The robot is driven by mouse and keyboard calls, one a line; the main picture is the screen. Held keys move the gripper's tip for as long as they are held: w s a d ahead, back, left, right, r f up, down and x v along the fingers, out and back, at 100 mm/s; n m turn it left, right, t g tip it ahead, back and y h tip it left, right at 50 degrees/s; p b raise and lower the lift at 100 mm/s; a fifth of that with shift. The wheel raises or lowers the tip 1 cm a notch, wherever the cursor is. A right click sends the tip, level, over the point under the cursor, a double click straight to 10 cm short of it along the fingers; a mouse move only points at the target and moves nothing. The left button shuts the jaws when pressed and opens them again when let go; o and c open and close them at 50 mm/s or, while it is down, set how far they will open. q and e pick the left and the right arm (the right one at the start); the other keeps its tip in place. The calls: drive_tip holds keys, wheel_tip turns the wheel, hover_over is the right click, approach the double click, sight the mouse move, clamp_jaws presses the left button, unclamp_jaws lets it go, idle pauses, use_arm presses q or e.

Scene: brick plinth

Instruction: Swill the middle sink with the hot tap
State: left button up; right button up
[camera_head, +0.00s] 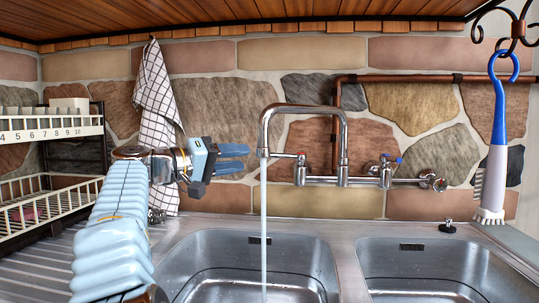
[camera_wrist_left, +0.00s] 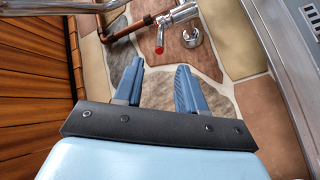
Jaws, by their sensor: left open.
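The chrome tap (camera_head: 341,150) stands against the stone wall, and a stream of water (camera_head: 264,215) falls from its spout into the sink below (camera_head: 205,250). The hot tap handle has a red end (camera_head: 301,158); this red end also shows in the left wrist view (camera_wrist_left: 160,50). The cold handle has a blue end (camera_head: 399,160). My left gripper (camera_head: 245,159) is open and empty, left of the spout, with its fingers pointing right toward the red end. In the left wrist view the red end appears just beyond the open fingertips (camera_wrist_left: 160,66), apart from them. My right gripper is out of view.
A second sink (camera_head: 440,265) lies to the right. A checked towel (camera_head: 155,90) hangs behind my left arm. A dish rack (camera_head: 50,215) stands at the left. A blue and white brush (camera_head: 495,160) hangs at the right. A copper pipe (camera_head: 400,79) runs along the wall.

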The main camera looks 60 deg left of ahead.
use_arm(q)
drive_tip(key=w+p, duration=0.1)
drive_tip(key=w, duration=0.8)
drive_tip(key=shift+w+a, duration=0.15)
drive_tip(key=shift+w, duration=0.2)
clamp_jaws()
